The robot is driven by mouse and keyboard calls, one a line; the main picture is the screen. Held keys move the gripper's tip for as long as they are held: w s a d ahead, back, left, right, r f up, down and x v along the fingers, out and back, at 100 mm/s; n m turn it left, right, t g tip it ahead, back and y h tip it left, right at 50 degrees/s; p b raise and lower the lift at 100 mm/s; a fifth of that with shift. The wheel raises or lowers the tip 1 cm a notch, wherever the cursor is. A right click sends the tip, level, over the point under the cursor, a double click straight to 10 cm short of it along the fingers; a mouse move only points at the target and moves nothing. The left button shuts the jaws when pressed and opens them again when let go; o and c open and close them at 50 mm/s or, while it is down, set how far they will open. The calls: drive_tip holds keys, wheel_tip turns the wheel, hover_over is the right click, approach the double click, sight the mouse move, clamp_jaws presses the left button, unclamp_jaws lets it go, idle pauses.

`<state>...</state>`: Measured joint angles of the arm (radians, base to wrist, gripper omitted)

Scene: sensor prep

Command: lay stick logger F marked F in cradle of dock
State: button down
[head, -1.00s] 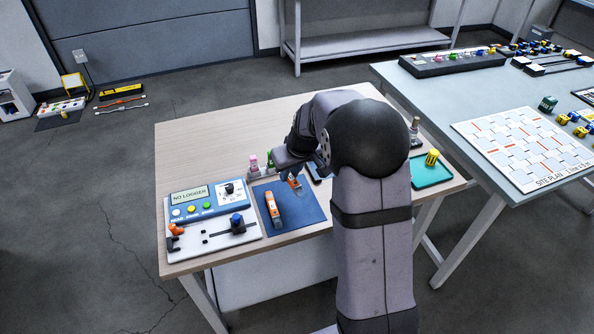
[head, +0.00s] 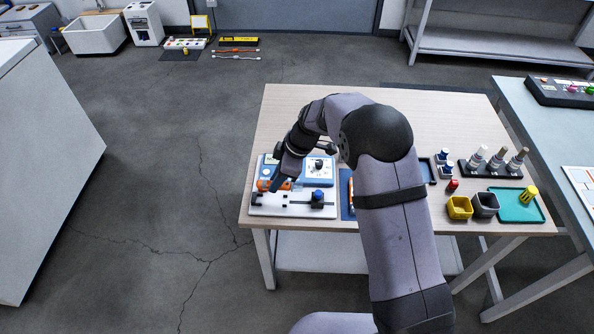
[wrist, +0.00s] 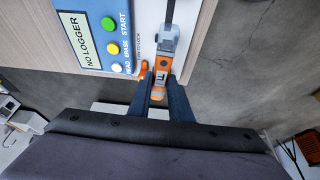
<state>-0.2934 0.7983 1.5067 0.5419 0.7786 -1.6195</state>
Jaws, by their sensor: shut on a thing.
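My gripper (head: 277,185) is shut on stick logger F, an orange and grey stick (wrist: 167,50). In the wrist view its dark letter mark shows near the end between the fingers (wrist: 160,95). The dock (head: 325,208) has a white base and a blue panel (wrist: 92,22); its screen reads NO LOGGER. The held logger is over the left part of the dock in the head view, beside an orange latch (wrist: 143,69). The gripper hides much of the cradle area, and I cannot tell whether the logger touches it.
A blue mat (head: 345,207) lies right of the dock, with another orange stick partly hidden by my arm. A blue-knobbed slider (head: 318,196) stands on the dock. Yellow (head: 459,208) and grey bins (head: 485,205) and a teal tray (head: 512,207) are at the right.

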sight(276, 201)
drive_tip(key=shift+s+a, duration=0.2)
drive_tip(key=shift+a, duration=0.2)
drive_tip(key=shift+f, duration=0.2)
drive_tip(key=shift+f+b, duration=0.85)
drive_tip(key=shift+f, duration=1.1)
drive_tip(key=shift+b, duration=0.7)
drive_tip(key=shift+f+b, duration=1.05)
drive_tip(key=shift+b, duration=0.35)
idle(1.0)
idle(0.4)
drive_tip(key=c, duration=1.3)
unclamp_jaws()
